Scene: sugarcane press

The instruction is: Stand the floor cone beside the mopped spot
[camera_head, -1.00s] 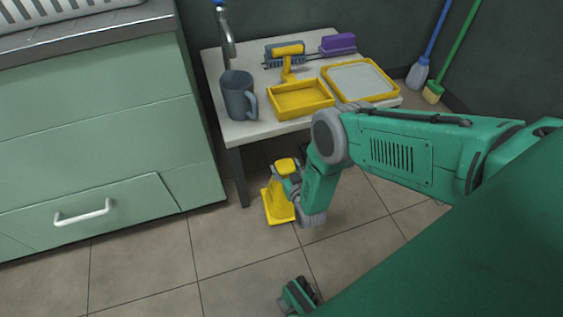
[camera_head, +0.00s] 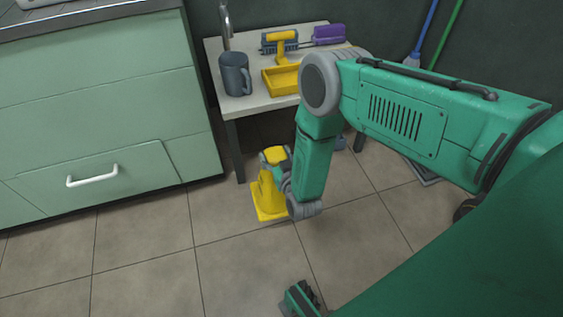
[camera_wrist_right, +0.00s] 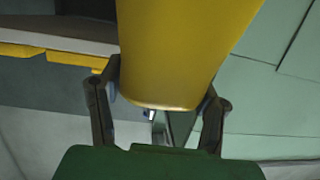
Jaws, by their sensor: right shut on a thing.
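The yellow floor cone (camera_head: 268,198) is upright in front of the small table, its square base down. I cannot tell whether the base touches the floor. My right gripper (camera_head: 277,165) is shut on the cone near its top, partly hidden by my wrist. In the right wrist view the cone (camera_wrist_right: 185,50) fills the middle, between the two fingers of my right gripper (camera_wrist_right: 158,100). I cannot make out a mopped spot on the tiles.
A small table (camera_head: 250,106) holds a grey mug (camera_head: 234,74), a yellow tray (camera_head: 279,82) and brushes. A green cabinet (camera_head: 95,110) stands at the left. Blue and green poles (camera_head: 427,28) lean at the back right. The tiled floor (camera_head: 150,250) is clear at front left.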

